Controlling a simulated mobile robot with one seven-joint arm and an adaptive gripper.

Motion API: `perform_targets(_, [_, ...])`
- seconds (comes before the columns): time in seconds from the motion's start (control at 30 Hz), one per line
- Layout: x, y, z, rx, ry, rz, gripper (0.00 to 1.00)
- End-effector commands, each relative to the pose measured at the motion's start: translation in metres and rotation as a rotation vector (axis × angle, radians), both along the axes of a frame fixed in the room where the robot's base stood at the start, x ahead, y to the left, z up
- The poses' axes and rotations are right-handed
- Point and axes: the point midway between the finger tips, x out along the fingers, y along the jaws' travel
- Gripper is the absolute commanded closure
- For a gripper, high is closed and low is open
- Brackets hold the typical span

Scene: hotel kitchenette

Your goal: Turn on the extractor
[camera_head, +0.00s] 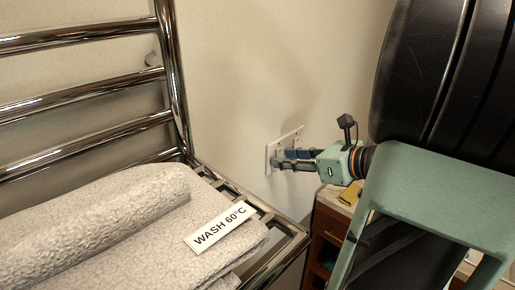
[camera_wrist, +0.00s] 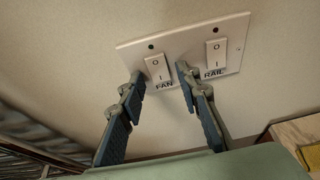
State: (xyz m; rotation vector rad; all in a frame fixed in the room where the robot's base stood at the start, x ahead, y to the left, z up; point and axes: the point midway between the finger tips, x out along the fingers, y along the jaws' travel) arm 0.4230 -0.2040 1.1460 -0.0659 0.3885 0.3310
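A pale switch plate (camera_wrist: 185,43) on the wall carries two white rocker switches, seen in the wrist view. The left switch (camera_wrist: 157,68) is labelled FAN and the right switch (camera_wrist: 213,54) is labelled RAIL; each has a small dark dot above it. My gripper (camera_wrist: 160,71) is open and empty. Its fingertips are on either side of the FAN switch, the right one between the two switches. I cannot tell whether they touch the plate or which way the rockers are pressed. In the head view, my gripper (camera_head: 279,160) covers part of the plate (camera_head: 292,136).
A chrome towel rail (camera_head: 85,90) with a shelf is at the left. Grey towels (camera_head: 110,215) lie on it with a card (camera_head: 221,227) reading WASH 60°C. A wooden cabinet (camera_head: 328,225) stands below and right of the plate, with a yellow item (camera_head: 350,192) on top.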

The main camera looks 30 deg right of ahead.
Motion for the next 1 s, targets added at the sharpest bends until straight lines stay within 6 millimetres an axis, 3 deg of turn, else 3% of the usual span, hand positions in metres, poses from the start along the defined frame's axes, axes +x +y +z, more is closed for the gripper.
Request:
perform_targets(0.03, [0.0,0.0,0.0,0.0,0.0,0.0,0.77])
perform_targets(0.23, [0.0,0.0,0.0,0.0,0.0,0.0,0.99])
perform_targets(0.47, [0.0,0.001,-0.005,0.011,-0.024,0.002,1.0])
perform_targets(0.67, [0.0,0.002,-0.013,0.057,-0.144,0.004,1.0])
perform_targets(1.0, [0.0,0.0,-0.009,0.086,-0.245,0.0,1.0])
